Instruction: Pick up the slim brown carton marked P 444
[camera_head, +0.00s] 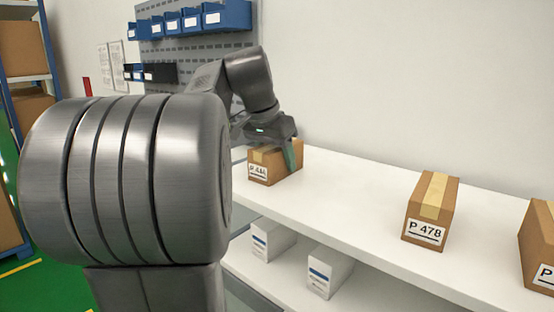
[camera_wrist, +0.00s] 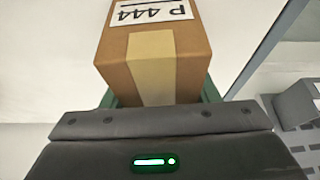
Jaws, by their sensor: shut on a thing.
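The slim brown carton marked P 444 (camera_head: 270,169) stands on the white upper shelf (camera_head: 345,185), beyond my arm, with its label facing front. In the wrist view the carton (camera_wrist: 115,60) shows a tan tape strip and its label upside down. My gripper (camera_head: 293,155) is at the carton from above and shut on it. The green fingers show on either side of the carton in the wrist view (camera_wrist: 160,96). The head view does not clearly show whether the carton's base touches the shelf.
A carton marked P 478 (camera_head: 430,210) stands to the right, with another brown carton (camera_head: 538,245) at the right edge. White boxes (camera_head: 328,272) stand on the lower shelf. Blue bins (camera_head: 226,15) hang on the grey panel behind. The shelf between the cartons is clear.

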